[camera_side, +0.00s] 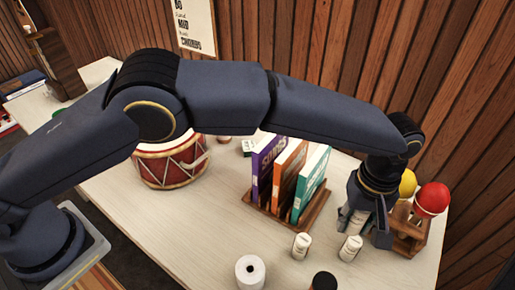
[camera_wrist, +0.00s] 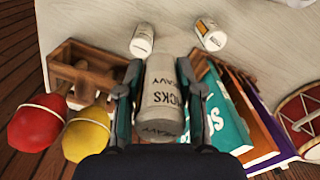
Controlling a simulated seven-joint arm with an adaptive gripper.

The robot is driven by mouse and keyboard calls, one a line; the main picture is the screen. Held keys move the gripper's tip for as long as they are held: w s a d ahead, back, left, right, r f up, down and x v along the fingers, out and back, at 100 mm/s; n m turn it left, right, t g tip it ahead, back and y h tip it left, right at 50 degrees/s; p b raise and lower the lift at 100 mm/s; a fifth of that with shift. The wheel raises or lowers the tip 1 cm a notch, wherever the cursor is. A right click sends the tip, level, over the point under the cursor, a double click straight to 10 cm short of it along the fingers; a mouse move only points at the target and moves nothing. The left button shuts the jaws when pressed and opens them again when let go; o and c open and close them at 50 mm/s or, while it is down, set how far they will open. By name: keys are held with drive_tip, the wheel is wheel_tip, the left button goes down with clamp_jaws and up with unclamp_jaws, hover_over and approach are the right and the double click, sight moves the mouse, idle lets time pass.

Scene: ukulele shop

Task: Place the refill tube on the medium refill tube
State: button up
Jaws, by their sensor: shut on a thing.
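My gripper (camera_side: 366,222) is shut on a pale grey refill tube (camera_wrist: 160,97), whose label reads "PICKS" and "HEAVY" in the wrist view. The gripper's fingers (camera_wrist: 158,78) press on both sides of the tube, above the table. Two smaller-looking white tubes stand on the table past the fingertips. One (camera_side: 350,248) is closest to the gripper and also shows in the wrist view (camera_wrist: 142,40). The other (camera_side: 301,246) is farther left in the side view and shows at right in the wrist view (camera_wrist: 209,34). I cannot read which is the medium one.
A wooden rack of books (camera_side: 283,212) stands left of the gripper. A wooden holder (camera_side: 407,240) with a red maraca (camera_side: 432,198) and yellow maraca (camera_side: 407,183) stands right. A drum (camera_side: 168,166), white roll (camera_side: 250,271) and black object (camera_side: 323,282) are also there.

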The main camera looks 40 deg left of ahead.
sight(355, 241)
drive_tip(key=f, duration=0.1)
drive_tip(key=w+d+f, duration=0.2)
drive_tip(key=shift+w+f, duration=0.15)
drive_tip(key=shift+f, duration=0.15)
drive_tip(key=shift+w+f, duration=0.1)
drive_tip(key=shift+f, duration=1.5)
drive_tip(key=shift+f, duration=0.15)
drive_tip(key=o, duration=1.1)
drive_tip(key=shift+o, duration=0.2)
